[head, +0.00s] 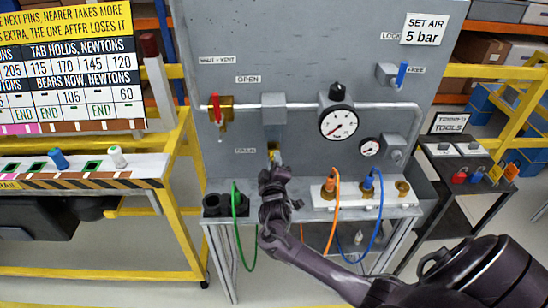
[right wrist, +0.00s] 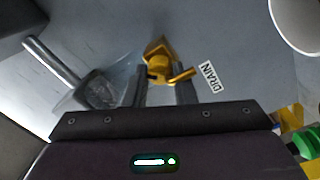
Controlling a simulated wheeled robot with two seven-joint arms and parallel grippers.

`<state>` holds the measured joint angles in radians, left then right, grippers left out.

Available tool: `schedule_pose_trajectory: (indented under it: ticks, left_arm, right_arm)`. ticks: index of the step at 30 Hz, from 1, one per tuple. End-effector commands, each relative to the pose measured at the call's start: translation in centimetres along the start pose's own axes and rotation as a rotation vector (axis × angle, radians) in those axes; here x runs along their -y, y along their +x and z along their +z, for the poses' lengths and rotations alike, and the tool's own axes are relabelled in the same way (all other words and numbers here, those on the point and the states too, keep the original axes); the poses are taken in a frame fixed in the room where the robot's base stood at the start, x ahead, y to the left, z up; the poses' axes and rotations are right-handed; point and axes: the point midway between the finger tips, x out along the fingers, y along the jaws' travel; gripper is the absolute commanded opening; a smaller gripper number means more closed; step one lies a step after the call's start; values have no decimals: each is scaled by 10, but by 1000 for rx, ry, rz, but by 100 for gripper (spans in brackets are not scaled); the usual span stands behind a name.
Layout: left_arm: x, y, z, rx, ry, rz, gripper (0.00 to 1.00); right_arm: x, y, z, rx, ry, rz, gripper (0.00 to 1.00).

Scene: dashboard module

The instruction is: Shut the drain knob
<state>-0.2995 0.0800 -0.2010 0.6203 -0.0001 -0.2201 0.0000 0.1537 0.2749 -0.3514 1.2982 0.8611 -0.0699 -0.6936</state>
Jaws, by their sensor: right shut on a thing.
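The brass drain knob (right wrist: 160,66) sits on the grey panel beside the DRAIN label (right wrist: 211,76) in the right wrist view. It has a small side lever pointing right. My right gripper (right wrist: 161,88) is at the knob, with one finger on each side, shut on it. In the head view my right gripper (head: 273,172) reaches up to the panel and covers most of the knob (head: 274,152), below the filter block. My left gripper does not show.
The panel (head: 300,70) carries a red-handled valve (head: 217,110), a large gauge (head: 338,122), a smaller gauge (head: 370,147) and a blue switch (head: 402,75). Green (head: 236,215), orange (head: 336,210) and blue hoses (head: 379,215) hang at the shelf. A tool cart (head: 468,165) stands right.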

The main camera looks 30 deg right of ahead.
Motion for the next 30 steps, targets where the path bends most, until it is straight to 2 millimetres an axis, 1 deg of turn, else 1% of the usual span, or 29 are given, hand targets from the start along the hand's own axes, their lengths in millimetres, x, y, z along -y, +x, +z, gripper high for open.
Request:
schedule_pose_trajectory:
  ticks: [1, 3, 18, 24, 30]
  left_arm:
    - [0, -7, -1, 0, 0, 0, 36]
    - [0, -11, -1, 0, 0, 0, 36]
    - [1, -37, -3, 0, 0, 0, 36]
    - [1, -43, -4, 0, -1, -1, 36]
    - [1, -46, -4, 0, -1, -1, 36]
  right_arm:
    - [-2, 0, -1, -1, -46, -1, 1]
    - [-2, 0, -2, -5, -113, 0, 1]
    - [-1, 0, 0, -24, -558, 5, 1]
    - [0, 0, 0, -30, -680, 7, 1]
    - [1, 0, 0, -34, -755, 7, 1]
